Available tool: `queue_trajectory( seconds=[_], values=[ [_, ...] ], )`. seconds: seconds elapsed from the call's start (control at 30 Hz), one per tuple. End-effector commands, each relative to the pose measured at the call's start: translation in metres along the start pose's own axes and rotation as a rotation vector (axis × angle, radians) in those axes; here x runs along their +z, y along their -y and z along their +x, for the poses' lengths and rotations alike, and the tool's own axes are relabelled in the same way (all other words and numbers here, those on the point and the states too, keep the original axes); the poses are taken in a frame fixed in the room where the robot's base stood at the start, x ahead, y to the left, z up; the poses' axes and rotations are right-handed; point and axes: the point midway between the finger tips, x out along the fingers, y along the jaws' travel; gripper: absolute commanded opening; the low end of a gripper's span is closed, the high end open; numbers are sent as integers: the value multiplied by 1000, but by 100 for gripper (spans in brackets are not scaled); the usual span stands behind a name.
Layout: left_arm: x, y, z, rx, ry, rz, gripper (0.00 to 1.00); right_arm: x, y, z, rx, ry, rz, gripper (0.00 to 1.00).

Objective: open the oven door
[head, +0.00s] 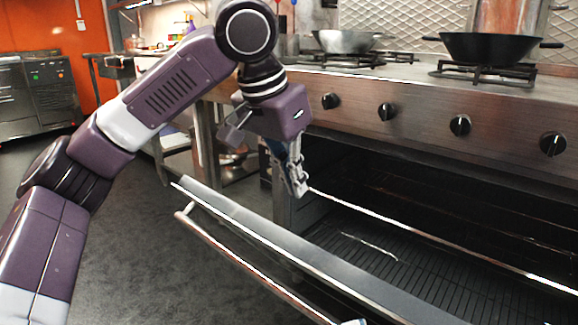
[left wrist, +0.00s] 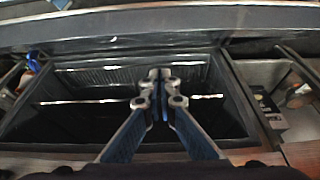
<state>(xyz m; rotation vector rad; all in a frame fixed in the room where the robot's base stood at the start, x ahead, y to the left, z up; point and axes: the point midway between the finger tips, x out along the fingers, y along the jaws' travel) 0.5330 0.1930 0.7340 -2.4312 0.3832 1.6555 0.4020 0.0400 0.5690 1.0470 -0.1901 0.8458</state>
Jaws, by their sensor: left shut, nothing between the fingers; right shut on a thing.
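The oven door (head: 275,247) is partly open, tilted out and down from the oven (head: 450,125), with a dark gap above it. Its long bar handle (head: 236,262) runs along the front. My left gripper (head: 298,190) is shut and empty, pointing down at the opening behind the door's upper edge. In the left wrist view its closed fingers (left wrist: 160,82) stand before the dark oven inside. Only a small pale-blue piece of my right gripper (head: 354,322) shows at the bottom edge, at the handle; the rest is out of frame.
The stove top above the oven carries a black wok (head: 487,46) and a steel pan (head: 347,40). Several black knobs (head: 460,125) line the front panel. A rack (head: 440,240) shows inside the oven. The grey floor (head: 140,245) at the left is clear.

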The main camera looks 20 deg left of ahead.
Motion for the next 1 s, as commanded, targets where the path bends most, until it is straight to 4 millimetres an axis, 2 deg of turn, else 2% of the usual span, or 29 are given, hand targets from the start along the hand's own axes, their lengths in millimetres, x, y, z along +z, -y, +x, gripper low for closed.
queue_trajectory(
  seconds=[0.03, 0.17, 0.3, 0.5, 1.0],
  values=[
    [1, 0, 12, -1, 5, 1, 0, 2, 0, 1, 1, 5, -1, 0],
    [1, 0, 40, 0, 3, 1, 0, 2, 0, 1, 1, 5, -1, 0],
    [20, 1, 41, -1, -1, 1, 0, 2, 0, 1, 0, 5, -1, 0],
    [35, 1, 45, 0, -1, 0, 0, 2, 0, 1, 0, 5, -1, 0],
    [41, 0, 46, 2, -5, -1, 0, 2, 0, 1, 1, 4, -1, 0]
  ],
)
